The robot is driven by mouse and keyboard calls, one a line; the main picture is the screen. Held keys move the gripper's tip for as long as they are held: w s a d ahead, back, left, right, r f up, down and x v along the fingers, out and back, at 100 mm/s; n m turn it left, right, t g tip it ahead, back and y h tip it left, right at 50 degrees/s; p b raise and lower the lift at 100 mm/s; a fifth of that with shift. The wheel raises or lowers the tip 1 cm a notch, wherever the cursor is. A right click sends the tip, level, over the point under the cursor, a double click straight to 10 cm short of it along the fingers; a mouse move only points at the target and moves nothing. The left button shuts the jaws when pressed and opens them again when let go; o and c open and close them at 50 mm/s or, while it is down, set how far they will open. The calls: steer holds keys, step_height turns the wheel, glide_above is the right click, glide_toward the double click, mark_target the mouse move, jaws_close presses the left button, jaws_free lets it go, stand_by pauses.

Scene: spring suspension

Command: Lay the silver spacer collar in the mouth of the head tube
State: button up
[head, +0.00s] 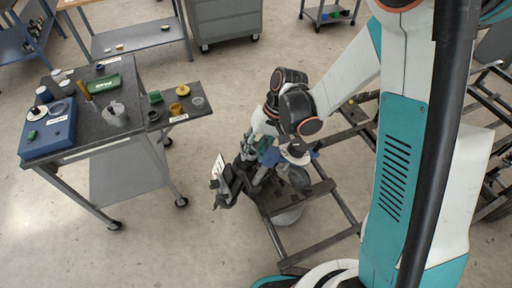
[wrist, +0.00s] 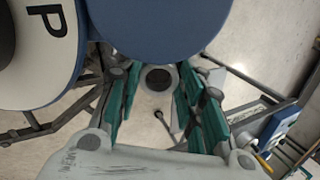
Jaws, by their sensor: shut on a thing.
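My gripper (wrist: 157,88) has its teal-padded fingers on both sides of a small grey ring with a dark opening, the silver spacer collar (wrist: 158,67), at the fingertips. In the head view my gripper (head: 262,170) is low beside the dark frame, and the collar is hidden or too small to make out there. A large blue round part (wrist: 160,25) and a white disc marked P (wrist: 40,60) fill the top and left of the wrist view. I cannot clearly pick out the head tube's mouth.
A dark metal frame (head: 338,205) stands on the floor beneath my arm. A black part with a white label (head: 218,170) is left of my gripper. The grey work table (head: 90,148) at left carries a blue tray (head: 62,128) and several small parts. Floor between is clear.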

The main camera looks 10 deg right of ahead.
steer(key=shift+a+f, duration=0.2)
steer(key=shift+f, duration=0.2)
steer(key=o, duration=1.1)
steer(key=shift+o, duration=0.2)
steer(key=v, duration=1.2)
steer(key=shift+r, duration=0.1)
